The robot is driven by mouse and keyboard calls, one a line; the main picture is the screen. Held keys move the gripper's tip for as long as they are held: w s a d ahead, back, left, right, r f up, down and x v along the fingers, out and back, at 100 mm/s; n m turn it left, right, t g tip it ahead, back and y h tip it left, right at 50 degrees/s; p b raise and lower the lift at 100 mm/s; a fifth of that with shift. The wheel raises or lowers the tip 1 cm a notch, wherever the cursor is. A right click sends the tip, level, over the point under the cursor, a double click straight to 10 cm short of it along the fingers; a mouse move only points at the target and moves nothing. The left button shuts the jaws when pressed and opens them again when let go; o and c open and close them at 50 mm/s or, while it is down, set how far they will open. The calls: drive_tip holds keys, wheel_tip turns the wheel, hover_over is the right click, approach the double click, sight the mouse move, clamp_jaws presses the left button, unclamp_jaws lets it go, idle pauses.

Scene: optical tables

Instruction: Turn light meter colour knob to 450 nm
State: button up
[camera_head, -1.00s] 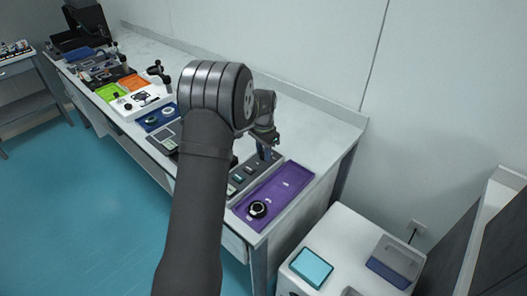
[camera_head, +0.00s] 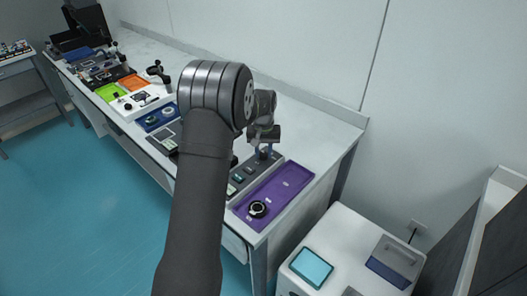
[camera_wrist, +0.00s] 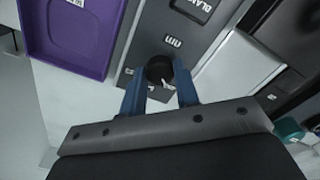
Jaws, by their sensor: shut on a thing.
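The light meter is a grey panel (camera_head: 240,181) near the table's right end; it also shows in the wrist view (camera_wrist: 147,42), with labels and a dark button. Its colour knob (camera_wrist: 158,67) is a small black round knob with a light mark. My gripper (camera_wrist: 161,77) has its two blue fingers on either side of the knob and is shut on it. In the head view my gripper (camera_head: 264,153) is down at the panel's far end, and the knob is hidden there. I cannot read the knob's setting.
A purple tray (camera_head: 284,185) with a black dial (camera_head: 257,209) lies right beside the panel. Further left stand a blue tray (camera_head: 160,117) and white, orange and green units. A white cabinet with a teal-topped box (camera_head: 311,267) stands at the lower right.

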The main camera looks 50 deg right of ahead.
sight(264, 154)
drive_tip(key=shift+n, duration=0.9)
drive_tip(key=o, duration=1)
drive_tip(key=shift+c, duration=0.2)
wheel_tip(264, 154, up, 18)
drive_tip(key=shift+f, duration=0.2)
drive_tip(key=shift+f, duration=0.1)
wheel_tip(264, 154, down, 17)
drive_tip(key=shift+f, duration=0.2)
drive_tip(key=shift+r, duration=0.1)
